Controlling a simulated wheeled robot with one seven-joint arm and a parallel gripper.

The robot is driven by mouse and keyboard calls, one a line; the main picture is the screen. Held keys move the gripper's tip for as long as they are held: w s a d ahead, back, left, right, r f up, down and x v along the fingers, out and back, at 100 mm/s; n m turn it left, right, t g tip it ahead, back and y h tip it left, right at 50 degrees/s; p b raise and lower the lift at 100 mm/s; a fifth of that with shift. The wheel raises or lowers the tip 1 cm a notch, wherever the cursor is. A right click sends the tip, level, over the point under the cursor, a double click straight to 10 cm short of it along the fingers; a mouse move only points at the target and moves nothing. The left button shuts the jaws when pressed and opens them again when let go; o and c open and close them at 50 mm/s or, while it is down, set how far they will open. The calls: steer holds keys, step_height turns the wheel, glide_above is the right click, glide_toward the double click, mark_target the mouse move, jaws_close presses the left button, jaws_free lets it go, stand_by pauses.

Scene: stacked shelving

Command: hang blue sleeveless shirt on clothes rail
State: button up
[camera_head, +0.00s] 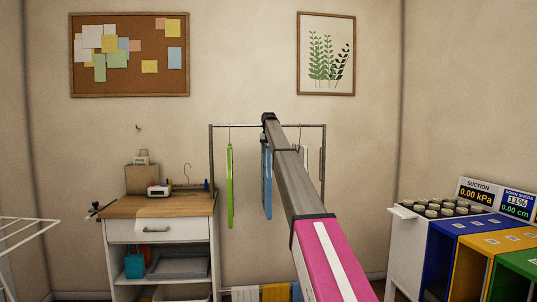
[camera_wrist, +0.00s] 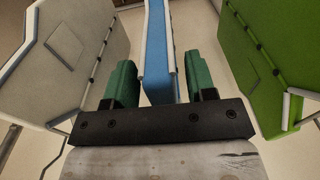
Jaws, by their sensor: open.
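The blue sleeveless shirt (camera_head: 266,184) hangs edge-on below the clothes rail (camera_head: 245,126) in the head view. Its top and any hook are hidden by my arm. My gripper (camera_head: 268,119) is at rail height, just above the shirt. In the wrist view, my gripper (camera_wrist: 161,68) is open, with a green-padded finger on each side of the shirt's blue edge (camera_wrist: 157,35). Gaps show between the edge and both fingers, so it is not clamped.
A green garment (camera_head: 230,188) hangs left of the shirt, and a white garment (camera_head: 307,160) hangs right, partly behind my arm. Both flank my gripper closely in the wrist view. A wooden-topped cabinet (camera_head: 158,206) stands left; coloured bins (camera_head: 457,262) stand right.

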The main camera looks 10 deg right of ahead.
steer(key=shift+s+r, duration=0.1)
steer(key=shift+r, duration=2)
steer(key=o, duration=0.6)
steer(key=shift+c, duration=0.2)
